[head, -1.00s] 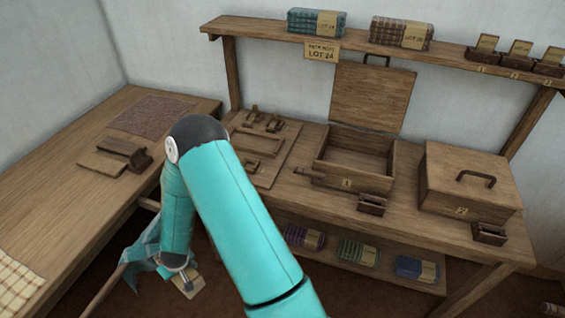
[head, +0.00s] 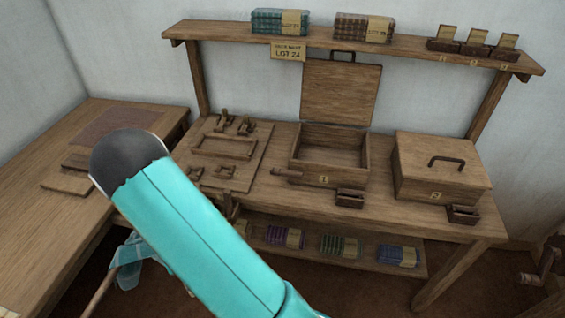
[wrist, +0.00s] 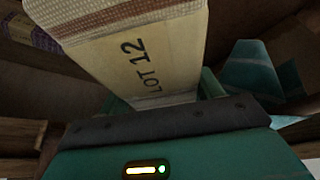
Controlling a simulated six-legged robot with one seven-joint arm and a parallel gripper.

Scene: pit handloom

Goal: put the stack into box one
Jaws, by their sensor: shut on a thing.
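My gripper (wrist: 165,105) is shut on a cloth stack (wrist: 125,15) with a cream paper band reading "LOT 12". The stack stands out from the jaws in the wrist view, and its far end is cut off by the frame. In the head view my own arm hides the gripper and nearly all of the stack. Box one (head: 329,176) is a wooden box on the far bench, tagged with what looks like a 1. Its lid (head: 341,92) stands raised at the back and its inside looks empty.
Closed box two (head: 436,190) stands right of box one. A small holder (head: 349,198) stands before box one. Wooden fittings lie left of it on a board (head: 245,175). Banded stacks (head: 279,22) sit on the upper shelf, others (head: 340,245) on the lower shelf. A side bench (head: 50,225) is at left.

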